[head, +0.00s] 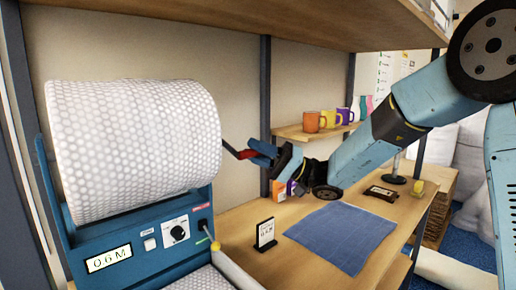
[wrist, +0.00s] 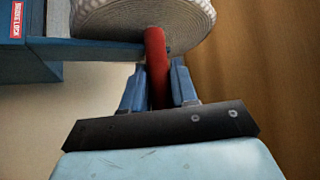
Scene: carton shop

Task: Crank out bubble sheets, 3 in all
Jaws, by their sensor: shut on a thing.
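A large roll of white bubble sheet (head: 135,145) sits on a blue dispenser machine (head: 150,238) at the left in the head view. The machine's display (head: 108,259) reads 0.6 M. A red crank handle (head: 246,154) sticks out at the roll's right side. My gripper (head: 264,152) is shut on this handle. In the wrist view the red handle (wrist: 156,62) stands between my two blue fingers (wrist: 157,88), and the roll's end (wrist: 145,20) is just beyond. A piece of bubble sheet (head: 215,280) shows at the machine's front, cut off by the frame edge.
A blue mat (head: 341,236) lies on the wooden table with a small black-framed sign (head: 265,234) beside it. Mugs (head: 312,121) stand on a shelf behind my arm. A dark stamp-like item (head: 381,193) lies farther right. A wooden shelf (head: 230,20) hangs overhead.

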